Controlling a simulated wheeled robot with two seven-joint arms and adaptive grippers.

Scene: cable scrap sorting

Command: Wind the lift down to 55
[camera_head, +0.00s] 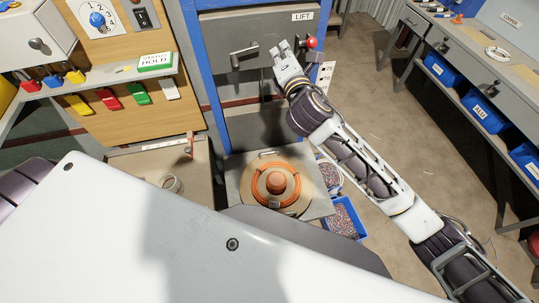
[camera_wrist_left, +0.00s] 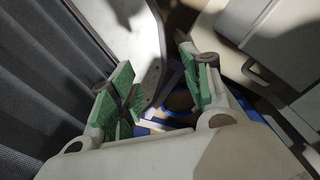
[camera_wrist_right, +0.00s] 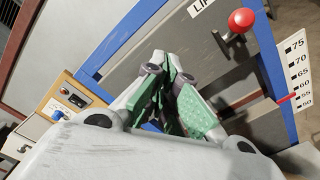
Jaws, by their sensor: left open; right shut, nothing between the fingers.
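The lift's grey housing (camera_head: 275,22) carries a LIFT label. A red knob (camera_head: 312,42) on a short stem sticks out at its right; it also shows in the right wrist view (camera_wrist_right: 241,20). In that view a white scale (camera_wrist_right: 298,75) runs from 75 down to 50, and a red pointer (camera_wrist_right: 286,99) stands at about 55. My right gripper (camera_head: 285,50) is shut and empty, just left of the knob and apart from it; its green pads show in the right wrist view (camera_wrist_right: 173,100). My left gripper (camera_wrist_left: 160,95) is open and empty, outside the head view.
A dark crank-like handle (camera_head: 243,56) is on the housing's left. A reel of orange cable (camera_head: 275,184) sits on a plate below, near a blue bin (camera_head: 345,217). Floor between is mostly clear.

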